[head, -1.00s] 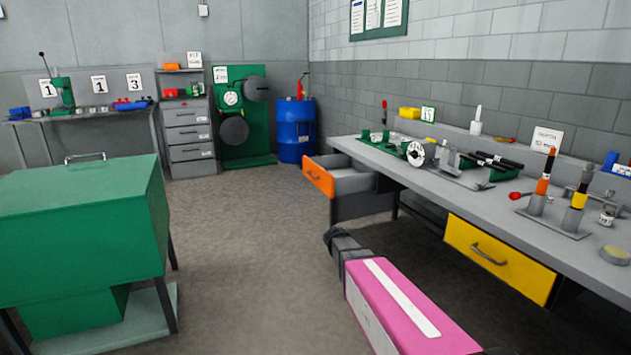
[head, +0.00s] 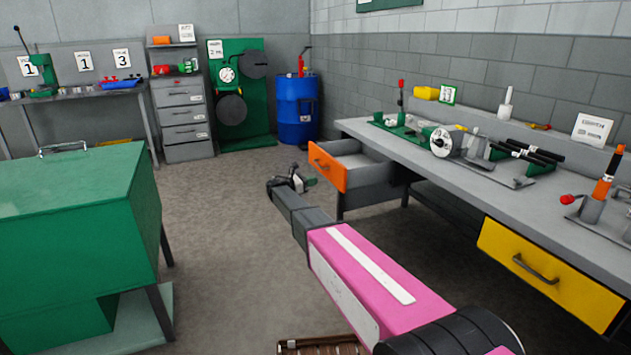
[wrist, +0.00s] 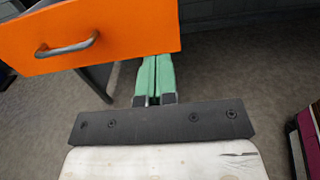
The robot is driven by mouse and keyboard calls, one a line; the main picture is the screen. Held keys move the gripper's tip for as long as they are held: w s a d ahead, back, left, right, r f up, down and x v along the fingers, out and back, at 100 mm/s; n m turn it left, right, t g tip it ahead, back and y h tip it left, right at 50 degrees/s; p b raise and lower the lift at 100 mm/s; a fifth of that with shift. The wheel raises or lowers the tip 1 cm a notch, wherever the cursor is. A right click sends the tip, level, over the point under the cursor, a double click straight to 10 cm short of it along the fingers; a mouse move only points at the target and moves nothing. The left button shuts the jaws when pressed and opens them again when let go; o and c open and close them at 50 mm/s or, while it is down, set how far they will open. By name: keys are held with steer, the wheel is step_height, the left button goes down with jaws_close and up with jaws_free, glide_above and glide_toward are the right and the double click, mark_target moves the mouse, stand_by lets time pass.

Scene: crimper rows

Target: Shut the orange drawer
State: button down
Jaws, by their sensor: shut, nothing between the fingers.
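The orange drawer (head: 327,168) stands pulled out from the left end of the long grey workbench, its grey inside showing. In the wrist view its orange front (wrist: 110,32) with a grey bar handle (wrist: 68,46) fills the upper left. My gripper (head: 308,182) is beside the drawer front, to its left in the head view. In the wrist view the green fingers of my gripper (wrist: 158,62) are together and empty, their tips near the lower edge of the front, right of the handle. I cannot tell whether they touch it.
The yellow drawer (head: 545,268) in the same workbench (head: 440,185) is shut. A green cabinet (head: 80,205) stands at the left. A blue drum (head: 297,110) is at the back. Grey floor lies open between cabinet and workbench.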

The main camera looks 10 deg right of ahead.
mark_target(384, 167)
steer(key=x, duration=1.2)
steer(key=shift+f, duration=0.1)
steer(key=x, duration=2.6)
steer(key=shift+d, duration=0.25)
steer(key=shift+w+d, duration=0.1)
steer(key=shift+d, duration=0.05)
